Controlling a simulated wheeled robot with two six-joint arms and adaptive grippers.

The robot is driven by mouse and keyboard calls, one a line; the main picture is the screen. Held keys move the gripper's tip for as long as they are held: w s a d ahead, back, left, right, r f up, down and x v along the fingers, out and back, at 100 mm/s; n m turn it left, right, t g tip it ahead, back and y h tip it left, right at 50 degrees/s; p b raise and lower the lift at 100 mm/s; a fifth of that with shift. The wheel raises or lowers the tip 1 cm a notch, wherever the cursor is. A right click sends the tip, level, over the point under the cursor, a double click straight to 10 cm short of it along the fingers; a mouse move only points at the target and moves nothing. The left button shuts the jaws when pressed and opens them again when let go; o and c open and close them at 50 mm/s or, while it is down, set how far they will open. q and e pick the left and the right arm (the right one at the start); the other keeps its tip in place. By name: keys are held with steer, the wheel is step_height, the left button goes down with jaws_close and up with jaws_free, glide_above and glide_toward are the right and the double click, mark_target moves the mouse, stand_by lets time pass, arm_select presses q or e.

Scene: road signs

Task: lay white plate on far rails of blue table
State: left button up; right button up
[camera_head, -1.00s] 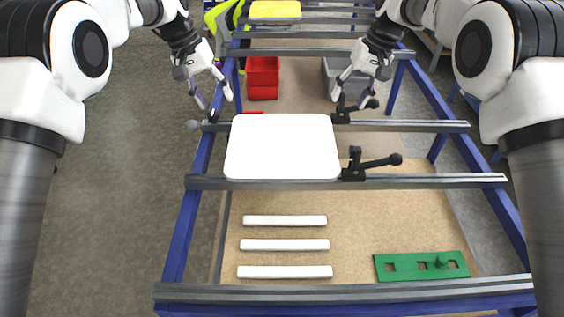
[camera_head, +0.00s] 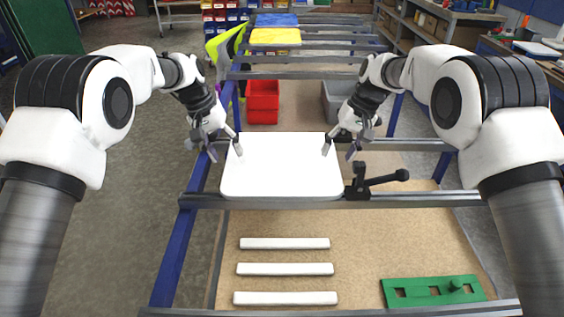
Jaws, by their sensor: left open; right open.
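The white plate (camera_head: 282,170) lies flat across two grey rails of the blue table (camera_head: 168,250), in the middle of the head view. My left gripper (camera_head: 224,148) is open, with a fingertip at the plate's far left corner. My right gripper (camera_head: 340,150) is open, with a fingertip at the plate's far right corner. I cannot tell whether the fingertips touch the plate. Farther rails (camera_head: 305,75) run across the table behind it, where a yellow plate (camera_head: 276,36) and a blue plate (camera_head: 276,20) lie.
A black clamp (camera_head: 375,180) stands on the near rail, right of the plate. A red bin (camera_head: 263,102) and a grey bin (camera_head: 337,100) stand behind the plate. White bars (camera_head: 285,269) and a green part (camera_head: 434,291) lie on the lower board.

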arm_select(q)
steer(key=shift+x, duration=0.9)
arm_select(e)
steer(key=shift+x, duration=0.9)
arm_select(q)
steer(key=shift+r, duration=0.1)
steer(key=c, duration=1)
arm_select(e)
steer(key=shift+r, duration=0.1)
steer(key=c, duration=1)
arm_select(q)
steer(key=shift+s, duration=0.15)
jaws_close()
arm_select(e)
steer(key=shift+s, duration=0.15)
jaws_close()
